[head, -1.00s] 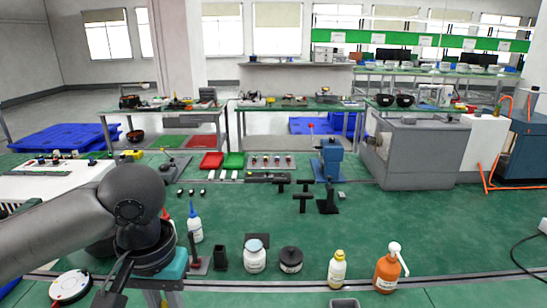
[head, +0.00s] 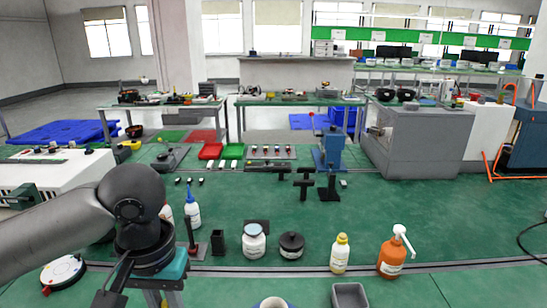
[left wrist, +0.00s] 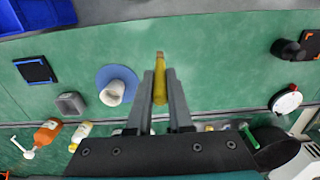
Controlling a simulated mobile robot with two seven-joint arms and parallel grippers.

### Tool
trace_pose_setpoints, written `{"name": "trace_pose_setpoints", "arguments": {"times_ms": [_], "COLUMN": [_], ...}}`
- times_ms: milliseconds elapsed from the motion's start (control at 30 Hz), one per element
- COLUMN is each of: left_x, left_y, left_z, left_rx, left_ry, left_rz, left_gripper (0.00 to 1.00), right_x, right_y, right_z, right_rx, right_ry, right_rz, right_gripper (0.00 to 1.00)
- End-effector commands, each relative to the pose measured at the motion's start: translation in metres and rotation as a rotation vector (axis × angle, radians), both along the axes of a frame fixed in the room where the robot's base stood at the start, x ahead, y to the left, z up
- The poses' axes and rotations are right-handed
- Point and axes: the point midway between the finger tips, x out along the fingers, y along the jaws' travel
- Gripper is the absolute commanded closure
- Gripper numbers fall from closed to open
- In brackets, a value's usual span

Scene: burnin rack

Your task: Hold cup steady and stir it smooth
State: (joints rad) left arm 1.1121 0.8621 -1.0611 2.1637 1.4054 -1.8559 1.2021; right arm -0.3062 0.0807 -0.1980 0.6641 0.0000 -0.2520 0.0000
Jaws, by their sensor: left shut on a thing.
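A white cup (left wrist: 113,93) stands on a round blue mat (left wrist: 130,77) in the left wrist view. Only its rim (head: 273,304) shows at the bottom edge of the head view. My left gripper (left wrist: 160,92) is shut on a yellow stick (left wrist: 160,66) with a darker tip. The stick points away from the gripper, beside the mat and apart from the cup in the picture. In the head view the left arm comes in from the left, and its fingertips are hidden or out of frame. My right gripper is in neither view.
A grey open box (head: 349,296) is near the cup. An orange pump bottle (head: 392,258), a yellow-capped bottle (head: 340,254), a white jar (head: 254,243) and a black jar (head: 291,245) stand behind. A black square pad (left wrist: 36,70) lies on the green bench.

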Motion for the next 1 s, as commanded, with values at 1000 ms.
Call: {"name": "trace_pose_setpoints", "arguments": {"times_ms": [1000], "left_x": [0.107], "left_y": [-0.117], "left_z": [0.048], "left_rx": [0.000], "left_ry": [-0.004], "left_rz": [0.384], "left_gripper": [1.00], "right_x": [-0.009], "right_y": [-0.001], "right_z": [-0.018], "right_rx": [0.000], "right_ry": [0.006], "right_rz": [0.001], "right_gripper": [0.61]}}
